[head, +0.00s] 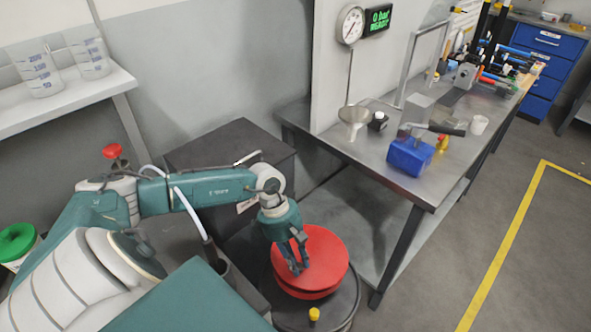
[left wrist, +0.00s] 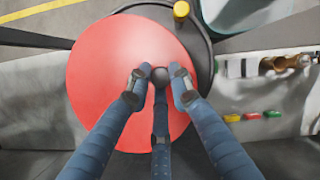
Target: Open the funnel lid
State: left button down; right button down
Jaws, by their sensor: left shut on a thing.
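The red round funnel lid (head: 328,250) sits over a red lower rim (head: 300,292) on top of a dark drum (head: 346,318). I cannot tell whether there is a gap between lid and rim. My left gripper (head: 299,264) comes down on the lid from the left. In the left wrist view the lid (left wrist: 95,85) fills the middle, and my left gripper (left wrist: 159,80) has its three fingers closed around the dark round knob (left wrist: 160,76) on it. The fingers hide the knob in the head view. My right gripper is not in view.
A yellow-capped fitting (head: 314,314) stands at the drum's front edge. A dark cabinet (head: 225,145) stands behind my arm. The floor at right is clear.

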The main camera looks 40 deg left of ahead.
aim_at(312, 259)
pick_arm(q)
jog(key=w+r+n+g+b, duration=0.1)
jog(key=w+r+g+b, duration=0.4)
jog(key=r, duration=0.3)
jog(key=shift+w+d+b, duration=0.35)
jog(key=shift+b, duration=0.3)
